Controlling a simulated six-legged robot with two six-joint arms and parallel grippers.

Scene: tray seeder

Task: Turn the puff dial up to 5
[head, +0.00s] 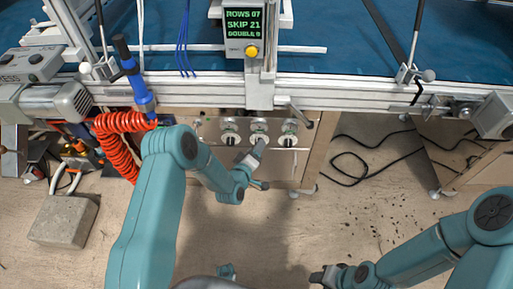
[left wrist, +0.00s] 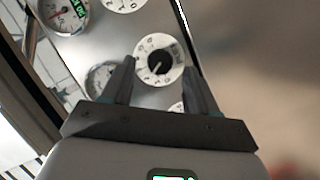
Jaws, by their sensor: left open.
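In the left wrist view, a round white dial (left wrist: 146,46) with a black knob (left wrist: 158,63) lies between the fingertips of my left gripper (left wrist: 159,55). The knob's white pointer aims toward the picture's lower left. Numbers ring the dial, but the small label at its right is hard to read. The fingers are open, one on each side of the dial; contact cannot be told. In the head view, my left gripper (head: 259,151) is at the front panel, below the middle round dial. My right gripper (head: 326,276) hangs low at the bottom, away from the panel.
A gauge (left wrist: 60,14) and other dials lie close by on the panel. Above the panel run a metal rail (head: 340,96) and a display box (head: 243,30). A red coiled hose (head: 115,145) hangs at the left. Open floor lies at the lower right.

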